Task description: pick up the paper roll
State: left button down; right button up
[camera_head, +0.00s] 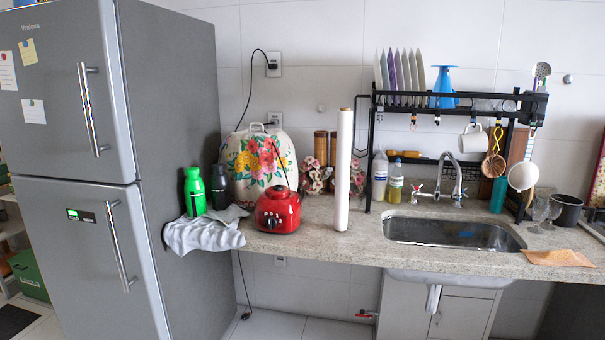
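The paper roll (343,170) is a tall, thin white roll with a brown core end showing at its top. It stands upright on the speckled stone counter (350,248), left of the sink and near the left post of the black rack. Nothing touches it that I can see. Neither of my grippers shows in the head view.
A red appliance (278,210) stands left of the roll, with a floral cover (258,168) behind. The black rack (440,105) with plates and mugs stands over the sink (450,233) at right. A grey fridge (170,150) bounds the left. Counter before the roll is clear.

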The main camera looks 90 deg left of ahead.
aim_at(344, 122)
jog(key=u, duration=2.55)
jog(key=i+l+u, duration=0.1)
jog(key=i, duration=0.2)
jog(key=i+l+u, duration=0.1)
jog(key=i+l, duration=0.1)
jog(key=i, duration=0.1)
